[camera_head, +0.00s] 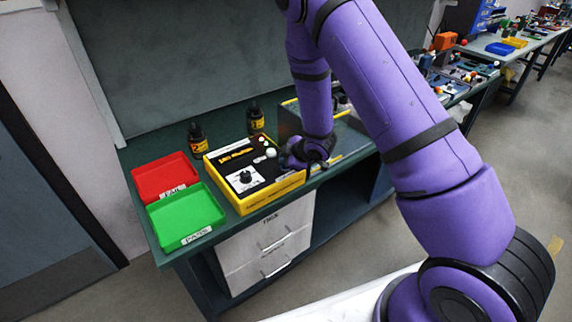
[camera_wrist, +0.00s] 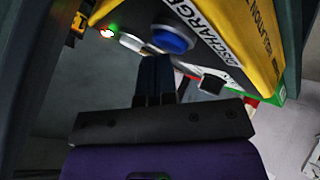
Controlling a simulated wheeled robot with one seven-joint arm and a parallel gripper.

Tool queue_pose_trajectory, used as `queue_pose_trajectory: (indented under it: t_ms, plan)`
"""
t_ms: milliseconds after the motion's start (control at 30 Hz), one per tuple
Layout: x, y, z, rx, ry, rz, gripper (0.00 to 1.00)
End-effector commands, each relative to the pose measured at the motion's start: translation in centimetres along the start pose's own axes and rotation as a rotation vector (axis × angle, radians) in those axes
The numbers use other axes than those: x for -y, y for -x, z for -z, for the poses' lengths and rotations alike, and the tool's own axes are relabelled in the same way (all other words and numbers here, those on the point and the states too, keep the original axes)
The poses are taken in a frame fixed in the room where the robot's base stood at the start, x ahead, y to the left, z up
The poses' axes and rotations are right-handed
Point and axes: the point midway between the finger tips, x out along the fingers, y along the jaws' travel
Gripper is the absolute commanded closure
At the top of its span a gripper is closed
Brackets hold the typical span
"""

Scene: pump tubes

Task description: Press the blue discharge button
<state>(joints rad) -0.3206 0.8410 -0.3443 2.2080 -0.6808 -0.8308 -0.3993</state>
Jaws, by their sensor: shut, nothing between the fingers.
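The blue discharge button (camera_wrist: 168,38) shows at the top of the wrist view, in a pale ring beside a white label (camera_wrist: 203,32) reading "DISCHARGE". The label is on a device with a yellow side (camera_wrist: 252,35). My gripper (camera_wrist: 155,62) is shut and empty, its dark fingertips right at the near edge of the button. I cannot tell whether they touch it. In the head view my gripper (camera_head: 310,160) is at the right end of a black-topped yellow box (camera_head: 262,197). The blue button does not show there.
A red tray (camera_head: 163,178) and a green tray (camera_head: 187,215) stand at the left of the bench. Two dark bottles, one at left (camera_head: 197,138) and one at right (camera_head: 256,118), stand behind the box. A grey-walled, yellow-edged unit (camera_head: 290,122) is close behind my gripper.

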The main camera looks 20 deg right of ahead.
Motion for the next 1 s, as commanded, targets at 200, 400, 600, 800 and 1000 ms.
queue_pose_trajectory:
  t_ms: [200, 400, 600, 800, 1000]
  plan:
    - [0.13, -0.16, -0.16, 0.001, 0.000, 0.000, 1.00]
    - [0.24, -0.30, -0.27, 0.001, 0.000, 0.000, 1.00]
    - [0.25, -0.31, -0.26, 0.001, 0.000, 0.001, 1.00]
    - [0.18, -0.21, -0.17, 0.000, 0.000, 0.000, 1.00]
    - [-0.28, 0.39, 0.30, -0.001, 0.000, 0.000, 1.00]
